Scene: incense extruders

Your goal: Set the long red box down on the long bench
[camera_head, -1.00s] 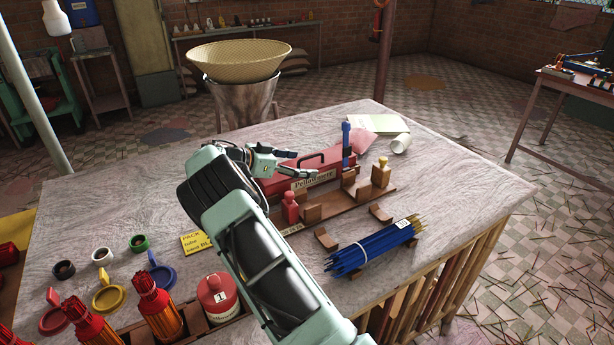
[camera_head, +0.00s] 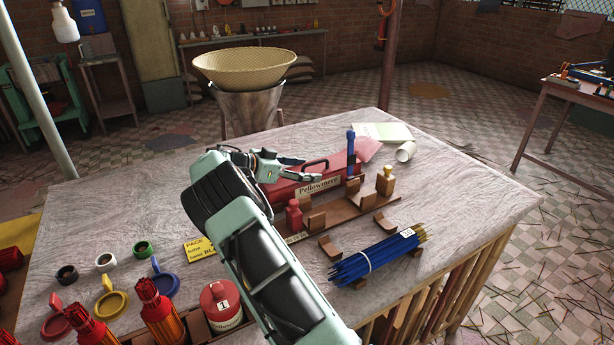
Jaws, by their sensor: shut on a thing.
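The long red box (camera_head: 287,192), with a dark handle on top and a pale "Pellowmere" label, is at the middle of the pale-topped long bench (camera_head: 460,180). It lies low behind a brown wooden rack; whether its underside touches the bench top is hidden. My gripper (camera_head: 294,161) is at the box's upper left part, shut on it, with the fingers pointing right toward the handle. My arm comes from the lower right and covers part of the bench in front of the box's left end.
The wooden rack (camera_head: 345,213) holds a small red bottle (camera_head: 293,215). A blue stick bundle (camera_head: 375,258) lies in front. A blue upright tool (camera_head: 351,155), a white cup (camera_head: 405,151) and papers are behind right. Red containers crowd the front left. The bench's right side is clear.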

